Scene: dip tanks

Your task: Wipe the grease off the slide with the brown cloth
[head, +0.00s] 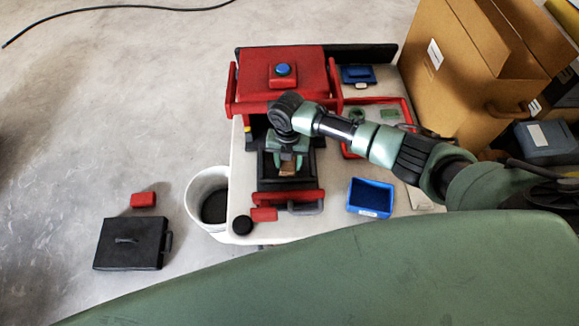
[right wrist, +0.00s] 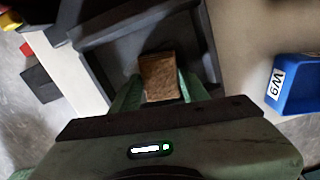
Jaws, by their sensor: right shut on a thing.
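The brown cloth (head: 287,169) looks like a small folded pad. My right gripper (head: 288,162) is shut on it, and in the right wrist view the cloth (right wrist: 160,77) sits between the two green fingers. The dark slide (head: 267,182) projects from the front of the red machine (head: 300,62). The gripper and cloth are over this slide, which also shows in the right wrist view (right wrist: 110,48). I cannot tell whether the cloth touches it. No grease can be made out. My left gripper is out of view.
A blue bin (head: 370,197) stands right of the slide on the white table (head: 335,218). A red handle bar (head: 290,200) crosses the slide's front. A white bucket (head: 207,190) and a black case (head: 130,243) stand left on the floor. A cardboard box (head: 450,75) is at right.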

